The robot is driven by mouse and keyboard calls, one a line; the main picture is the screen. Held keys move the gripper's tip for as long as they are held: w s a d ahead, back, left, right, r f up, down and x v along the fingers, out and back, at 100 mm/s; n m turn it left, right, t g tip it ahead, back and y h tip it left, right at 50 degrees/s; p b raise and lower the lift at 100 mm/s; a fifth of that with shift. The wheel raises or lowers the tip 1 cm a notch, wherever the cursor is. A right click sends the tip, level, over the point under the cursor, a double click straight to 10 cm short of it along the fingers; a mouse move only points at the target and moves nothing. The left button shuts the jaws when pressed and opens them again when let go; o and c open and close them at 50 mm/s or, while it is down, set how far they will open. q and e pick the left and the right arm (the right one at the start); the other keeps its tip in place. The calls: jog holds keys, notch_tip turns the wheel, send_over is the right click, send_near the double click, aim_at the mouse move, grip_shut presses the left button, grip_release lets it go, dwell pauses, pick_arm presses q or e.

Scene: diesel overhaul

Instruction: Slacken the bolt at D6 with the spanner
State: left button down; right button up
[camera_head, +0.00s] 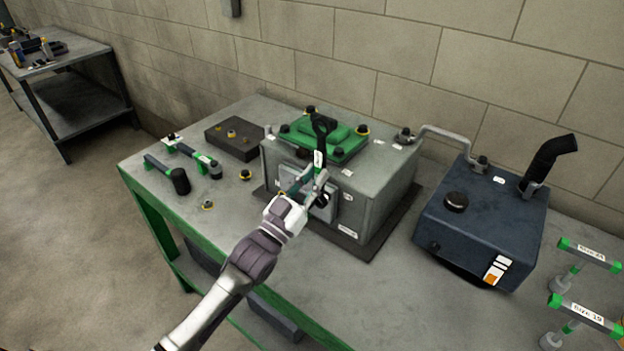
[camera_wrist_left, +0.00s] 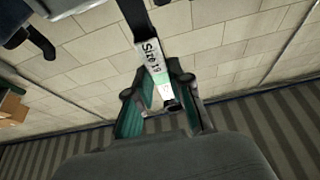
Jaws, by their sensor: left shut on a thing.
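My left gripper (camera_head: 314,184) is shut on a dark spanner (camera_head: 320,138) and holds it upright in front of the grey engine block (camera_head: 386,190). The spanner's ring end points up, in front of the green cover (camera_head: 347,142). In the left wrist view the spanner (camera_wrist_left: 153,56) carries a "Size 19" label and sits between the fingers. Dark bolts show around the green cover, one at its right corner (camera_head: 362,131). A plate (camera_head: 328,214) on the block's front is partly hidden by my gripper. I cannot read which bolt is D6. My right gripper is not in view.
A dark blue tank (camera_head: 490,225) with a black exhaust elbow stands right of the block. Labelled holders, one marked "Size 19" (camera_head: 590,314), stand at the right edge. Hammer-like tools (camera_head: 170,174), loose bolts and a dark tray (camera_head: 234,138) lie on the bench's left.

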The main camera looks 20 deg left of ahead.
pick_arm(q)
jog(key=shift+w+d+b, duration=0.2)
jog(key=shift+w, duration=0.3)
jog(key=shift+w+d+b, duration=0.15)
jog(key=shift+w, duration=0.35)
jog(key=n+y, duration=0.1)
jog(key=a+n+y, duration=0.1)
jog(key=n, duration=0.1)
jog(key=a+n+p, duration=0.1)
jog(key=n, duration=0.1)
jog(key=shift+w+a+f+t+y, duration=0.2)
jog(key=shift+w+a+t+y, duration=0.1)
jog(key=shift+w+y, duration=0.1)
jog(key=n+y, duration=0.1)
jog(key=a+n+y+p, duration=0.1)
jog(key=n, duration=0.1)
jog(key=a+f+n, duration=0.1)
jog(key=n, duration=0.1)
jog(key=shift+w+a+y, duration=0.1)
jog(key=shift+w+y, duration=0.25)
jog(key=shift+y, duration=0.05)
